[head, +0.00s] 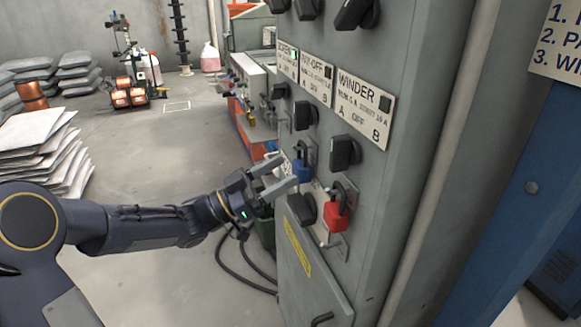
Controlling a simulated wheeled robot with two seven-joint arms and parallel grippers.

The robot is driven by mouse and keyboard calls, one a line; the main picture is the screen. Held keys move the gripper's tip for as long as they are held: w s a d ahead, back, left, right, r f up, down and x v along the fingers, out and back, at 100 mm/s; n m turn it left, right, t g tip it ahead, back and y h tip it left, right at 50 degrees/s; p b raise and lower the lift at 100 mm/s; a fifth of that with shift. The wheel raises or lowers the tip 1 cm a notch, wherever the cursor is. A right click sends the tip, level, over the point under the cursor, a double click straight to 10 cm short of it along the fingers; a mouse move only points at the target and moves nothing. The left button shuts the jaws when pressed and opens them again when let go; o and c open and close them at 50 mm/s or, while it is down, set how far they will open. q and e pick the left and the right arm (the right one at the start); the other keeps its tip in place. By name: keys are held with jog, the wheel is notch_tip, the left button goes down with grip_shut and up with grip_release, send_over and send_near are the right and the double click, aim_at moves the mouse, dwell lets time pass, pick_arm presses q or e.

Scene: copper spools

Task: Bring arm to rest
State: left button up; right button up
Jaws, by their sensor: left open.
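My left arm (150,228) reaches in from the left, stretched toward a grey switch cabinet (420,90). My left gripper (282,174) is open, with its two fingers pointing at the cabinet face and a gap between them. I see nothing held between the fingers. A red padlock (336,216) hangs lower and to the right, clear of the fingers. My right gripper is not in view.
Black rotary switches (345,152) stick out from the cabinet, under labels such as WINDER (364,106). Black cables (235,270) run on the floor below my gripper. Stacked sheets (40,150) and a cart with copper spools (130,96) stand at left. The middle floor is clear.

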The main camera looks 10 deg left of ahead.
pick_arm(q)
jog(key=s+a+f+n+t+y, duration=0.1)
jog(key=s+a+f+n+y, duration=0.15)
jog(key=a+n+y, duration=0.5)
jog(key=s+a+f+n+t+y, duration=0.1)
jog(key=s+a+f+n+y, duration=0.25)
jog(key=y, duration=0.75)
jog(key=s+d+f+n+g+h, duration=0.1)
jog(key=s+d+f+g+h, duration=0.25)
jog(key=s, duration=0.65)
jog(key=s+d+f+n+g, duration=0.1)
jog(key=s+d+f+g, duration=0.35)
jog(key=s, duration=0.65)
notch_tip(320, 180, up, 14)
jog(key=a+g+p, duration=0.1)
jog(key=p, duration=1.3)
jog(key=shift+a+f+m+p, duration=0.25)
jog(key=shift+a+m+p, duration=0.05)
jog(key=shift+a, duration=0.05)
